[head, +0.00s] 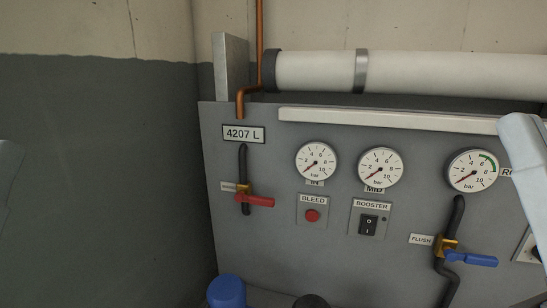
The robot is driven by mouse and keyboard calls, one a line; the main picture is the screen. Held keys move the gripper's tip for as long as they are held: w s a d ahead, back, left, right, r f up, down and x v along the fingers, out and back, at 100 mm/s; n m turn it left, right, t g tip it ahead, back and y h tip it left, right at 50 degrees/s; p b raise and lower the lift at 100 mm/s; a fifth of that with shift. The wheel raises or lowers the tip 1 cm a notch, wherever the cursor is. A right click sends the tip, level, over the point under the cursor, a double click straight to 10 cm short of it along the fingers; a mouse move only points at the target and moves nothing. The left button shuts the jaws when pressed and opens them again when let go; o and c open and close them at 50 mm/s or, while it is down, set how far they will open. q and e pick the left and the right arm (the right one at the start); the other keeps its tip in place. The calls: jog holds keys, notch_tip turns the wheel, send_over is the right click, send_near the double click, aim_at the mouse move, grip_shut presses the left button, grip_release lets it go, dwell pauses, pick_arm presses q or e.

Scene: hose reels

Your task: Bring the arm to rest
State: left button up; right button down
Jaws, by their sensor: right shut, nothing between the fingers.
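A pale link of my right arm (522,155) crosses the right edge of the head view, in front of the right part of the grey panel. It slants down and out of the frame. No fingers of my right gripper show. A dim grey-green shape (8,175) at the left edge may be part of my left arm. No fingers of my left gripper show either.
The grey panel (265,260) carries three gauges (379,168), a red-handled valve (255,200) and a blue-handled valve (470,258). A white pipe (430,75) runs above. A blue rounded object (227,292) stands low in front.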

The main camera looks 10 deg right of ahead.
notch_tip(320, 180, up, 37)
jog(key=w+n+y+p, duration=0.1)
jog(key=n+y+p, duration=0.1)
jog(key=p, duration=3.6)
notch_tip(320, 180, down, 44)
jog(key=b, duration=4.3)
jog(key=shift+a+g, duration=0.3)
jog(key=shift+g, duration=0.1)
